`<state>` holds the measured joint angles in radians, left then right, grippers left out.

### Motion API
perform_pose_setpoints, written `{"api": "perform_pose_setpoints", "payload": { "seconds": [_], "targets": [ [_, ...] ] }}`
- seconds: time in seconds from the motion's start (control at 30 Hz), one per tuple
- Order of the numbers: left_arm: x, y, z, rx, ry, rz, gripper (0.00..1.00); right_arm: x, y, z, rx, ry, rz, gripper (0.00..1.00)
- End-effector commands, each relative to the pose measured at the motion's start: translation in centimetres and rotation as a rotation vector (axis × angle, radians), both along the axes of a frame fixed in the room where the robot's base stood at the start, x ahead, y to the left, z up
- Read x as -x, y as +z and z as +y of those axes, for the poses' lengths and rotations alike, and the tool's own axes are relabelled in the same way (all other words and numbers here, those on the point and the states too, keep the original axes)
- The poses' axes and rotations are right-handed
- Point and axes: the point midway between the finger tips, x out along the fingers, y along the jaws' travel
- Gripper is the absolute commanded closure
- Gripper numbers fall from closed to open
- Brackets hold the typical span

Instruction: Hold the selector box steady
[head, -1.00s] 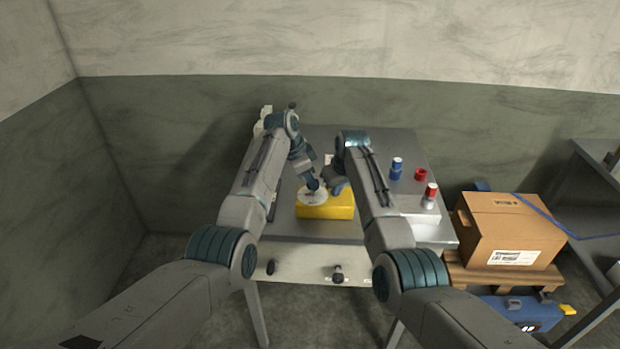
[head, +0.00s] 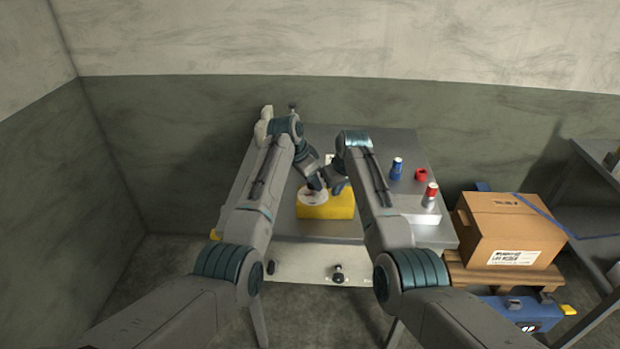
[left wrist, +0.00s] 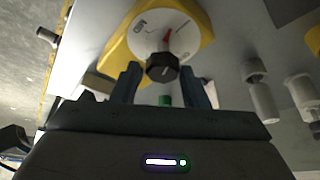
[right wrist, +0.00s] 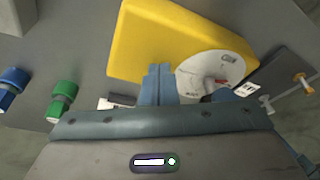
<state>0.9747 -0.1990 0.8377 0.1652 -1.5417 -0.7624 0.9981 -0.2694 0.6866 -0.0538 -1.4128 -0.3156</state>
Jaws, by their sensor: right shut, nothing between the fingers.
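The yellow selector box (head: 335,209) sits on the grey table, with a white dial (head: 311,197) on top. In the left wrist view the dial (left wrist: 178,32) has a red pointer and a black knob (left wrist: 161,68). My left gripper (left wrist: 162,78) is open, its fingers on either side of the knob, with visible gaps. My right gripper (right wrist: 158,72) is shut and empty, its fingertips at the side of the yellow box (right wrist: 160,40) beside the dial; I cannot tell whether they touch. In the head view both grippers are close together over the box and partly hidden.
A blue-topped cylinder (head: 396,168), a red ring-like part (head: 421,174) and a red-topped cylinder (head: 430,194) stand at the table's right. A cardboard box (head: 510,235) on a pallet is right of the table. Knobs (head: 338,274) stick out from the table's front panel.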

Motion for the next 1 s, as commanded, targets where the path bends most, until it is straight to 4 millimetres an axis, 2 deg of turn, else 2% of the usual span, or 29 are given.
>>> {"api": "perform_pose_setpoints", "payload": {
  "seconds": [0.03,0.07,0.33,0.47,0.57,0.9,1.0],
  "targets": [
    [0.0,-0.1,-0.1,0.000,-0.001,0.000,0.49,0.3,-0.8,-0.1,0.001,-0.001,0.011,1.00],
    [0.0,-0.1,0.0,0.000,-0.001,0.000,0.45,0.3,-0.8,-0.1,0.001,-0.001,0.011,1.00],
    [-0.1,0.0,0.1,-0.002,0.002,-0.003,0.45,0.3,-0.8,-0.1,0.002,-0.001,0.013,1.00],
    [0.1,0.7,0.4,-0.002,0.002,-0.006,0.45,0.3,-0.8,-0.1,0.003,0.000,0.013,1.00],
    [0.5,2.2,0.9,-0.002,0.002,-0.007,0.45,0.3,-0.8,-0.1,0.003,0.000,0.013,1.00],
    [2.4,8.8,3.0,-0.002,0.001,-0.009,0.45,0.3,-0.8,-0.1,0.003,0.000,0.013,1.00],
    [2.8,10.1,3.4,-0.002,0.001,-0.008,0.45,0.3,-0.8,-0.1,0.003,0.000,0.013,1.00]
  ]
}}
